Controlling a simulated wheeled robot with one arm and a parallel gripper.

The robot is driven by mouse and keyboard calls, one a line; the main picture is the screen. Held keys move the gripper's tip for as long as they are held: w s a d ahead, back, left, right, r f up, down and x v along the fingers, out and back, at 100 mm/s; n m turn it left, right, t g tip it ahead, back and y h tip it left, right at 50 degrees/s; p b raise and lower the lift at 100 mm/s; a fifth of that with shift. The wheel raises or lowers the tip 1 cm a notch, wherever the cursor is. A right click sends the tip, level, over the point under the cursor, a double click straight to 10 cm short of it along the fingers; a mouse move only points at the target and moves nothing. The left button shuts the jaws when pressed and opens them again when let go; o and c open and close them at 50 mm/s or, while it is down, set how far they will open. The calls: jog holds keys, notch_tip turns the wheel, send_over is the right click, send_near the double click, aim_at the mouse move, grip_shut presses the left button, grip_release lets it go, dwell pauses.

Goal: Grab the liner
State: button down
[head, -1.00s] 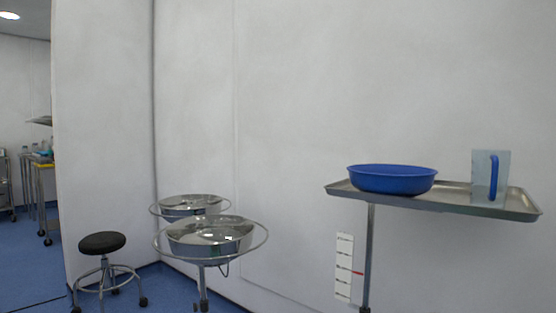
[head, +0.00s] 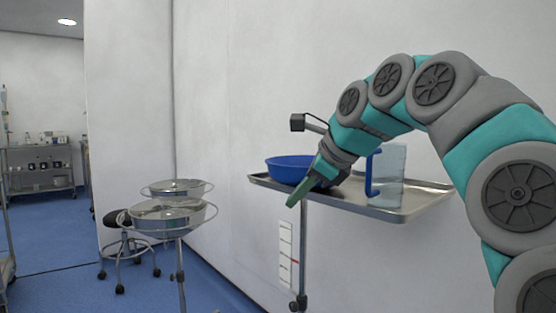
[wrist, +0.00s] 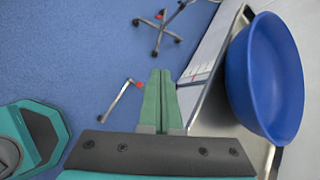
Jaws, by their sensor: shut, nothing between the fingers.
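No object is plainly recognisable as a liner. A blue bowl (head: 284,166) stands on a metal tray (head: 424,203) on a pole, partly hidden by my arm in the head view. The bowl also shows at the right of the wrist view (wrist: 262,80). A clear jug (head: 394,165) with a blue handle stands on the tray, right of the bowl. My gripper (head: 293,201) points down at the tray's near edge, in front of the bowl. In the wrist view its green fingers (wrist: 160,75) are together and empty, over the floor left of the tray and apart from the bowl.
Two steel basins (head: 160,218) on ringed stands are left of the tray. A black-seated wheeled stool (head: 112,218) is behind them. A white wall (head: 230,100) runs close behind the tray. A shelf cart (head: 45,180) stands far left. Blue floor is open at the left.

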aim_at(290, 170)
jog(key=w+d+r+m+t, duration=0.2)
jog(key=w+d+r+m, duration=0.25)
jog(key=r+m, duration=0.25)
jog(key=w+a+f+p, duration=0.1)
jog(key=w+a+p, duration=0.2)
jog(key=w+a, duration=0.4)
jog(key=shift+w+m+y+p, duration=0.3)
jog(key=shift+w+y, duration=0.1)
jog(key=shift+w, duration=1.3)
jog(key=shift+f, duration=0.1)
jog(key=shift+s+d, duration=0.25)
jog(key=shift+s, duration=0.05)
